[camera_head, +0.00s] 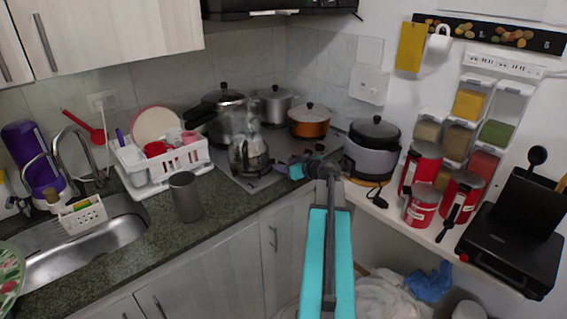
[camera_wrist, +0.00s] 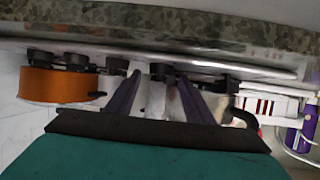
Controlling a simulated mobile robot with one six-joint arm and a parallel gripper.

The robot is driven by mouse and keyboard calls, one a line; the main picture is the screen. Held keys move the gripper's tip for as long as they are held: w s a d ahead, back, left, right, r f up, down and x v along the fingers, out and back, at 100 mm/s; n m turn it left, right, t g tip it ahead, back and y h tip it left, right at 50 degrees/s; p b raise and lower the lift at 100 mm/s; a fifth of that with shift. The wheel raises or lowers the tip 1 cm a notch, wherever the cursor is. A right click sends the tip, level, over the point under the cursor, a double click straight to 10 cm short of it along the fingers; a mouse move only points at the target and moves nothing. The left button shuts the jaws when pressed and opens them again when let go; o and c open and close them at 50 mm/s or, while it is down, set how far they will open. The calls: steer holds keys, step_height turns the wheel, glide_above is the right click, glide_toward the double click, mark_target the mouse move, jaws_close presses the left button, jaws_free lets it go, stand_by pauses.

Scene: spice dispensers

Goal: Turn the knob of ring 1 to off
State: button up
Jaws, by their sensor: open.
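The stove (camera_head: 236,172) is a grey hob set in the counter, with a glass kettle and pots on it. In the wrist view, which is upside down, several dark knobs (camera_wrist: 75,62) stand in a row along the hob. One knob (camera_wrist: 158,70) is between or just beyond my fingertips; contact cannot be told. I cannot tell which knob belongs to ring 1. My gripper (camera_wrist: 158,80) is open, its two dark purple fingers pointing at the knob row. In the head view my gripper (camera_head: 304,166) is at the hob's right end, and the knobs are hard to make out.
The glass kettle (camera_head: 249,156) steams close to the left of my gripper. An orange pot (camera_head: 309,123) and steel pots (camera_head: 273,106) stand behind. A rice cooker (camera_head: 371,161) is close on the right. A metal cup (camera_head: 185,198) stands on the counter's left.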

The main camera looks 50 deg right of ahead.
steer(key=shift+x, duration=0.9)
steer(key=c, duration=1)
steer(key=shift+d+f+y+b, duration=0.15)
steer(key=shift+y+b, duration=0.15)
steer(key=shift+b, duration=0.55)
steer(key=shift+n+y+b, duration=0.4)
steer(key=shift+n+b, duration=0.2)
steer(key=shift+b, duration=0.45)
steer(key=o, duration=1)
